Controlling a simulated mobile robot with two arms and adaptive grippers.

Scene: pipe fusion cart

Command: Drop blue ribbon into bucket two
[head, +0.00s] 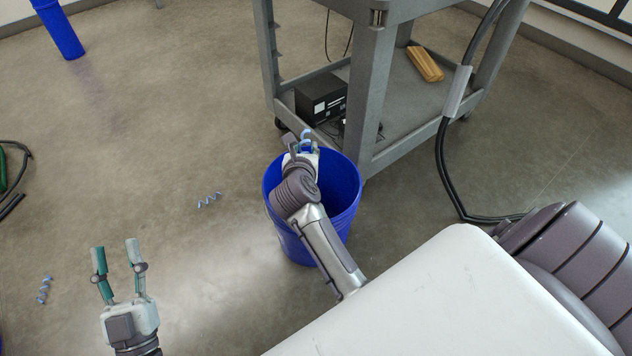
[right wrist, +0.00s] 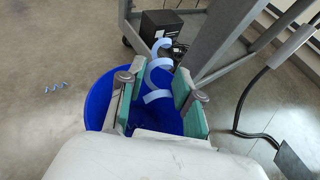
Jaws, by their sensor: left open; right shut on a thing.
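A large blue bucket (head: 347,205) stands on the floor beside the cart, and its rim shows in the right wrist view (right wrist: 96,102). No number is visible on it. My right gripper (head: 303,142) is over the bucket, shut on a curled light-blue ribbon (right wrist: 158,68). The ribbon (head: 305,134) sticks out past the fingertips, over the bucket's far side in the picture. Two more curled blue ribbons lie on the floor, one left of the bucket (head: 209,200) and one at far left (head: 44,290). My left gripper (head: 115,258) is open and empty, above the floor at lower left.
A grey cart (head: 365,90) stands just behind the bucket, with a black box (head: 320,98) and a wooden block (head: 425,64) on its lower shelf. A black cable (head: 442,170) hangs at right. A blue cylinder (head: 58,30) stands at top left.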

